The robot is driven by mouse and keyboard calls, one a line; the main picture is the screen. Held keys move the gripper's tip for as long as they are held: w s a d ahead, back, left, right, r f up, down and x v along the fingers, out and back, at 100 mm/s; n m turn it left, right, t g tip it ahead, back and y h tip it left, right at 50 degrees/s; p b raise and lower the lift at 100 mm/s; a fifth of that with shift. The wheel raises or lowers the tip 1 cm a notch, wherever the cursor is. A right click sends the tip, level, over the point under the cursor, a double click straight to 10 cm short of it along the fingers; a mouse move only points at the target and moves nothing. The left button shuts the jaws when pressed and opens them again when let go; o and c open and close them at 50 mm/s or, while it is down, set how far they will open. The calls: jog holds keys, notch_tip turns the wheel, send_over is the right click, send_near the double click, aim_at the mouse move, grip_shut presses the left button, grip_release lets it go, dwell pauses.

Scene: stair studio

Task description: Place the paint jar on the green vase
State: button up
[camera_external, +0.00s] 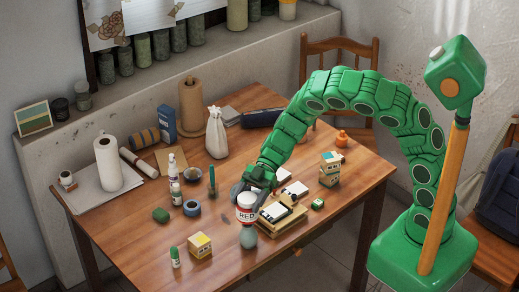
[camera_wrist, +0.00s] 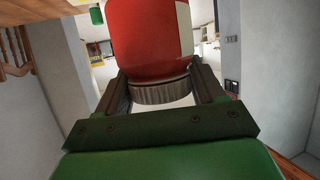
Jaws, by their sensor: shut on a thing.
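The paint jar (camera_external: 246,214), red and white with "RED" on its label, is held by my gripper (camera_external: 254,192) near the table's front edge. In the wrist view the red jar (camera_wrist: 150,40) sits between the two fingers of my gripper (camera_wrist: 162,92), with its ribbed lid end toward the palm. The green vase (camera_external: 249,238), small, rounded and grey-green, shows directly below the jar in the external view. I cannot tell whether the jar touches it. The vase's top is hidden by the jar, and the vase is not recognisable in the wrist view.
A wooden tray (camera_external: 288,224) with white-topped items is close on the right. A yellow-and-white box (camera_external: 200,245) and a small green-capped bottle (camera_external: 175,258) stand to the left. Blue tape (camera_external: 191,208) lies behind them. Stacked boxes (camera_external: 330,168) stand farther right.

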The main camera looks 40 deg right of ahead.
jog(key=shift+f, duration=1.25)
jog(key=shift+f, duration=0.15)
jog(key=o, duration=1.3)
jog(key=shift+d+r, duration=0.1)
jog(key=shift+r, duration=0.1)
jog(key=shift+v, duration=5.85)
jog(key=shift+r, duration=0.1)
